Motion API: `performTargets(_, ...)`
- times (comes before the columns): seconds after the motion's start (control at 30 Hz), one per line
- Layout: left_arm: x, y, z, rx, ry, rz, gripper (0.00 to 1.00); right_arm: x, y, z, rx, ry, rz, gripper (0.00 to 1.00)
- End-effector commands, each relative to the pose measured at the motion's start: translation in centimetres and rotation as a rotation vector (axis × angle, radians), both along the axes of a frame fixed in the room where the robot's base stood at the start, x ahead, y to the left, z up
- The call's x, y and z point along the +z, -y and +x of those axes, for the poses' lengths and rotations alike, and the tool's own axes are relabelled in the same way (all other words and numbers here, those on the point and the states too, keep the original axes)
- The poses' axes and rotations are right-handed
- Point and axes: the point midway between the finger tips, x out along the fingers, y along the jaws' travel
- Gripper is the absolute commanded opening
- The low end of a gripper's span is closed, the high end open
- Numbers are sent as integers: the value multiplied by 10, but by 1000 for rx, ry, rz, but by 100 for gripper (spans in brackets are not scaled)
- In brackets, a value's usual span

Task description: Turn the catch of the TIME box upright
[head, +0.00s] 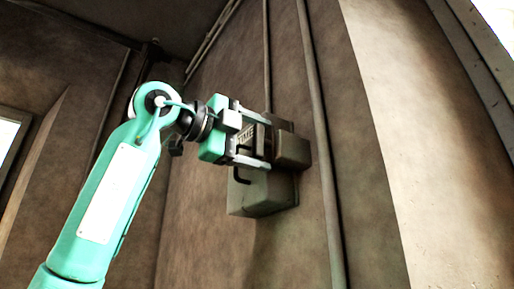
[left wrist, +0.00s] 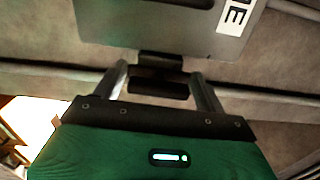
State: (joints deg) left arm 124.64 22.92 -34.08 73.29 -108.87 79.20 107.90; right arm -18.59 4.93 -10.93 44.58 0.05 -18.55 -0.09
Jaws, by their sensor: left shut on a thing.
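The TIME box (head: 262,196) is a grey-brown metal box on the wall in the middle of the head view, with its label (head: 246,135) partly covered by my gripper. In the left wrist view its grey face (left wrist: 150,28) fills the top, and the label (left wrist: 236,14) shows an E turned sideways. My left gripper (head: 262,138) reaches the box from the left. In the left wrist view my left gripper's fingers (left wrist: 163,88) stand either side of a dark bar, the catch (left wrist: 158,87), and are shut on it. The catch's angle cannot be told surely. My right gripper is not in view.
A pipe (head: 318,130) runs down the wall just right of the box, and a thinner pipe (head: 267,50) runs up above it. A pale wall strip (head: 385,130) lies farther right. The wall below the box is clear.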

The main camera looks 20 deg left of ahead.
Motion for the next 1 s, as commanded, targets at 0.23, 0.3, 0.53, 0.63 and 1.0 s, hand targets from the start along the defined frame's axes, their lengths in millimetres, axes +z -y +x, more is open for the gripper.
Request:
performTargets(0.23,0,0,0,-1,-31,-41,50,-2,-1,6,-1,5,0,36)
performTargets(0.3,0,0,0,0,-34,-44,50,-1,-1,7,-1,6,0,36)
performTargets(0.53,0,0,0,0,-36,-46,50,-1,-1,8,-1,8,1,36)
performTargets(0.63,0,0,0,0,-36,-46,50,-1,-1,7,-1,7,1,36)
performTargets(1.0,0,-1,0,0,-34,-44,84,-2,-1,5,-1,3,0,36)
